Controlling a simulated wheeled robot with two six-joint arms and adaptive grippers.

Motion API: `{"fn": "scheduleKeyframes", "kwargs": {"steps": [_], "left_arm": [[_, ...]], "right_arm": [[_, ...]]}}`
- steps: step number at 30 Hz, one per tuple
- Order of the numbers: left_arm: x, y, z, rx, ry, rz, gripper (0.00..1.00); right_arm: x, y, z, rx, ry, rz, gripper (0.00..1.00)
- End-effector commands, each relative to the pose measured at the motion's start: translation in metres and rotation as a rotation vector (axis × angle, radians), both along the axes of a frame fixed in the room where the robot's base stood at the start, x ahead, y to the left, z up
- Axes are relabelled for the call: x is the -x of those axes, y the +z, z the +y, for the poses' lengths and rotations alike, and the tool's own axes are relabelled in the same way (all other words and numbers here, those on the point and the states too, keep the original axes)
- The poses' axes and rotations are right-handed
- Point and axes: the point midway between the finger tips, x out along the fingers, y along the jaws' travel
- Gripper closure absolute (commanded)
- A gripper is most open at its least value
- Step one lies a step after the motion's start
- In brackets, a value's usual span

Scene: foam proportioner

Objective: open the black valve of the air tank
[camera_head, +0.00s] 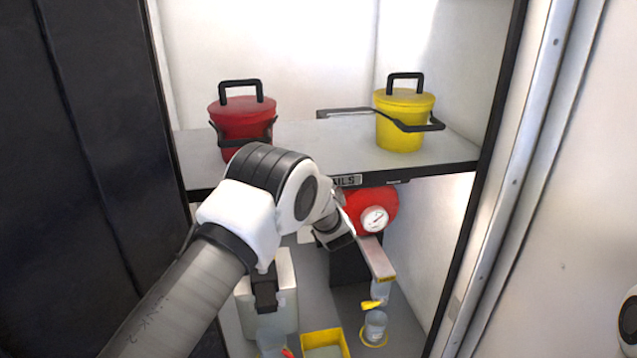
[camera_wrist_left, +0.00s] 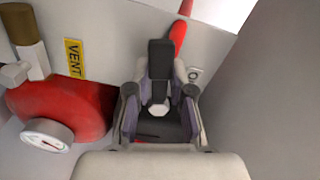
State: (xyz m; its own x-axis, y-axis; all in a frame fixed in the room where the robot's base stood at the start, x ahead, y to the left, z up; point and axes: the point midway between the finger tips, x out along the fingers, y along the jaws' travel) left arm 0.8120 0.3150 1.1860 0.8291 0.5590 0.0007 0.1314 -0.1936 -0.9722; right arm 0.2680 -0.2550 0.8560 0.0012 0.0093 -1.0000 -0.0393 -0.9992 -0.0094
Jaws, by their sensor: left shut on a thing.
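The red air tank (camera_head: 385,198) with a round white gauge (camera_head: 375,219) sits under the shelf in the head view. In the left wrist view the tank (camera_wrist_left: 85,105) is at the left, its gauge (camera_wrist_left: 47,134) below it. A black valve lever (camera_wrist_left: 160,55) stands upright between the fingers of my left gripper (camera_wrist_left: 160,85), which is shut on it. In the head view my left gripper (camera_head: 338,238) is beside the tank, and my own arm hides the valve. My right gripper is out of view.
A red pot (camera_head: 240,115) and a yellow pot (camera_head: 403,120) stand on the shelf (camera_head: 315,145) above. A yellow VENT label (camera_wrist_left: 75,58) and a red handle (camera_wrist_left: 178,38) are near the lever. A yellow tray (camera_head: 342,336) and clear cups (camera_head: 375,325) are below. The cabinet wall is close on the right.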

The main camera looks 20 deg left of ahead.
Motion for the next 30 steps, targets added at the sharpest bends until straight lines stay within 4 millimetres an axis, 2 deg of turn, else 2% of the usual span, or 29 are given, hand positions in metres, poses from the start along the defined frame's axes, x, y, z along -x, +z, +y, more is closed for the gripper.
{"fn": "scheduleKeyframes", "kwargs": {"steps": [12, 27, 28, 30], "left_arm": [[0.0006, 0.0097, 0.0032, -0.152, 0.006, 0.100, 1.00], [0.0003, 0.0114, 0.0032, -0.168, 0.005, 0.107, 1.00], [0.0003, 0.0114, 0.0032, -0.168, 0.005, 0.107, 0.68], [0.0003, 0.0110, 0.0030, -0.168, 0.005, 0.109, 0.67]], "right_arm": [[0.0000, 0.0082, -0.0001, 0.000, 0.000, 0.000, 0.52], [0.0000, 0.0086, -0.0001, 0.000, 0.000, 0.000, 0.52], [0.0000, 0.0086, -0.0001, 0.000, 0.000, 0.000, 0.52], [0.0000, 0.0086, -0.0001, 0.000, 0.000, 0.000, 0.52]]}}
